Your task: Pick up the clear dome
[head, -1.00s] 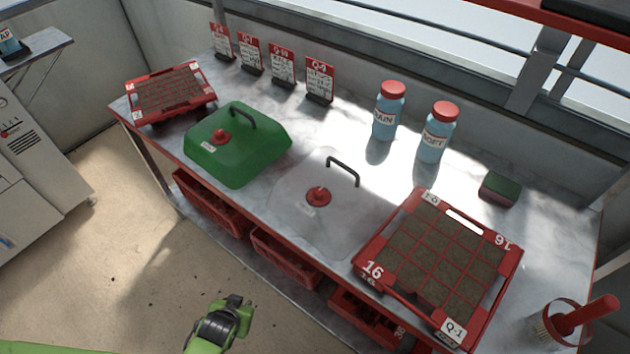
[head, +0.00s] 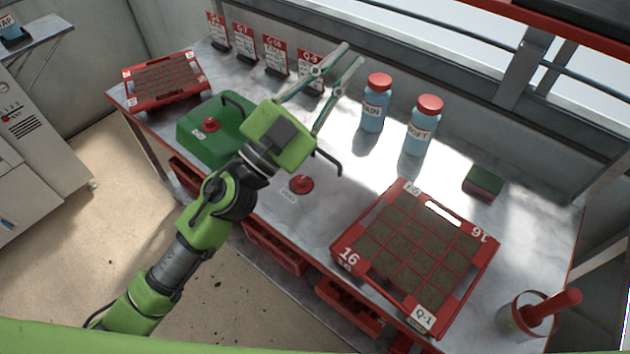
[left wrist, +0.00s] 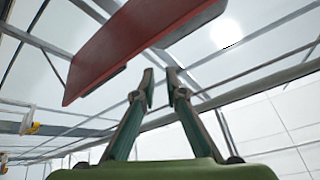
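The clear dome (head: 318,205) sits on the table between the green dome and the near seed tray. It is see-through, so its outline is faint. Its red knob (head: 301,185) and part of its dark handle (head: 328,160) show. My left gripper (head: 352,57) is raised above the table and points toward the back wall, its two fingers apart and empty. In the left wrist view the open fingers (left wrist: 161,82) point up at the roof with nothing between them. My left arm hides part of the green dome and some of the clear dome's handle. My right gripper is not in view.
The green dome (head: 200,145) stands left of the clear dome. A red seed tray (head: 345,245) lies to the right, another (head: 130,88) at far left. Two blue bottles (head: 374,108) (head: 421,132), a sponge (head: 483,181) and upright cards (head: 216,32) line the back. A brush pot (head: 515,318) stands front right.

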